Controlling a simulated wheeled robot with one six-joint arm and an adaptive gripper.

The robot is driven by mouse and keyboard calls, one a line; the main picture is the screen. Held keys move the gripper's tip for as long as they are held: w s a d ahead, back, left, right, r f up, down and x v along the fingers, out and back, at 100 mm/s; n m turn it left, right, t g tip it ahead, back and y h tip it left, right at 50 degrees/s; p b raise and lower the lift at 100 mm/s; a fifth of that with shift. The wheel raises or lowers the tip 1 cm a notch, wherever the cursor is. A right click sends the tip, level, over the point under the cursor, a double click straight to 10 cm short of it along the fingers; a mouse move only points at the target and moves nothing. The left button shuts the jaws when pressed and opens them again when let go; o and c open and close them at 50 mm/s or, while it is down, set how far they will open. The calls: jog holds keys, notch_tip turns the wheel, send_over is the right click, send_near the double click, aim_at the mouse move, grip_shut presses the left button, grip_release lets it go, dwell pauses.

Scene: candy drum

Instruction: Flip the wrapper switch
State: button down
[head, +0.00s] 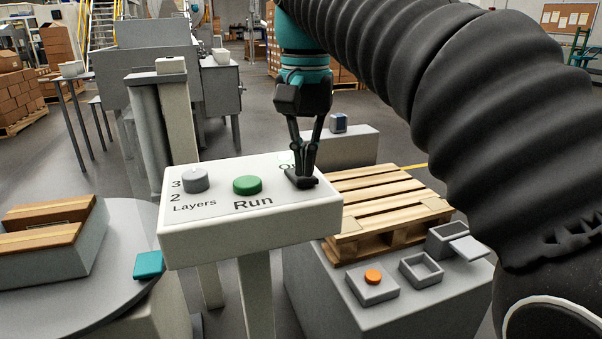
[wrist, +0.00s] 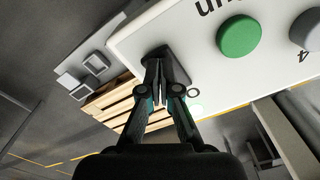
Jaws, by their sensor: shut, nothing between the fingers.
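The white control panel (head: 252,229) stands on a post in the middle of the head view. A dark switch (head: 302,181) sits at its right end, near a partly hidden label beginning with "O". My gripper (head: 304,174) points down at this switch, its fingers shut and empty. In the wrist view the fingertips (wrist: 156,68) are at the dark switch (wrist: 179,70) and cover part of it. They look close to or touching it; I cannot tell which. The switch's lever position is hidden.
A green Run button (head: 247,185) and a grey Layers knob (head: 195,180) sit left of the switch. A wooden pallet (head: 385,205) and an orange button (head: 373,277) are at the right. A round turntable (head: 100,300) carries a box at the left.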

jog(key=shift+f+b, duration=0.3)
jog(key=shift+f, duration=0.25)
dwell(0.4)
notch_tip(320, 180, up, 5)
jog(key=p, duration=0.4)
jog(key=shift+p, duration=0.35)
jog(key=shift+r, duration=1)
